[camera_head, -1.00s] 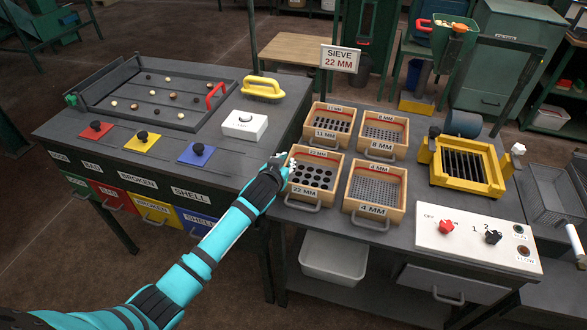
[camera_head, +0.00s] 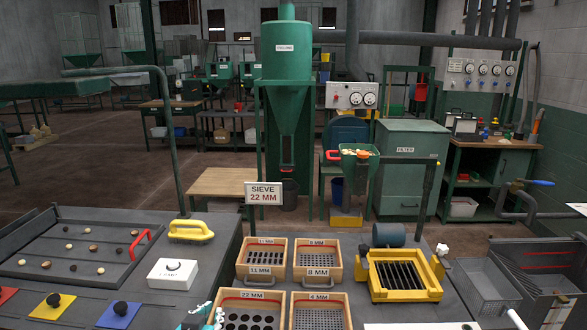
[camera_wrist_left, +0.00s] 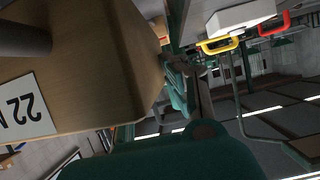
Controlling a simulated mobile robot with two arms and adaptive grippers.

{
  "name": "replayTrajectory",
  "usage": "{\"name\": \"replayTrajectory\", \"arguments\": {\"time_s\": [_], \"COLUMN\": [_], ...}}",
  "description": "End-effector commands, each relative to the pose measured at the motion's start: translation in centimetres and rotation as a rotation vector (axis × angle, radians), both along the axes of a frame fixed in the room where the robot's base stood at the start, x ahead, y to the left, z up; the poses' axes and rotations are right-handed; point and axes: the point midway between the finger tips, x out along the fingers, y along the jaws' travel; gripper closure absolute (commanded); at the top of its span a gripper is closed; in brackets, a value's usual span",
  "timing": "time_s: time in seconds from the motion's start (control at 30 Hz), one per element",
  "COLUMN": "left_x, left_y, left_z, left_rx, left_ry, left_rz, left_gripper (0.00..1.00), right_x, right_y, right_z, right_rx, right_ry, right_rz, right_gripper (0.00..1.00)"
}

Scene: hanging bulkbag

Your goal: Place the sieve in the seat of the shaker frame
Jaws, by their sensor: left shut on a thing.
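The wooden 22 MM sieve (camera_head: 252,295), with large round holes, is at the bottom of the head view. My left gripper (camera_head: 212,318) is shut on the sieve at its left side; the lower part is cut off by the picture edge. In the left wrist view the sieve (camera_wrist_left: 90,60) fills the upper left, its 22 label upside down. I cannot tell whether the sieve is lifted clear of the bench. The yellow shaker frame (camera_head: 405,293), with dark bars across its seat, stands to the right, with no sieve in it. My right gripper is not in view.
A motor drum (camera_head: 388,235) is behind the frame. A SIEVE 22 MM sign (camera_head: 263,193) stands behind the sieves.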

Motion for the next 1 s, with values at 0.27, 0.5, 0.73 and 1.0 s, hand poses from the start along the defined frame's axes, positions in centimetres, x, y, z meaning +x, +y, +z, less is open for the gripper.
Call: {"name": "replayTrajectory", "arguments": {"time_s": [0.27,0.5,0.73,1.0], "left_x": [-9.5,-12.0,-12.0,-10.9], "left_y": [0.4,0.8,0.8,1.7], "left_z": [3.2,4.4,4.4,3.9], "left_rx": [-0.012,-0.014,-0.015,-0.010], "left_ry": [-0.005,-0.007,-0.007,-0.004], "left_rz": [0.027,0.038,0.040,0.056], "left_gripper": [1.00,1.00,1.00,1.00], "right_x": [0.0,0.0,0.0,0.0], "right_y": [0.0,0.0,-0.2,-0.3], "right_z": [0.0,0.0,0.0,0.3], "right_rx": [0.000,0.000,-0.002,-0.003], "right_ry": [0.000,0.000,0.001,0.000], "right_rz": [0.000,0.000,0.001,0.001], "right_gripper": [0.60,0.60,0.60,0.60]}}
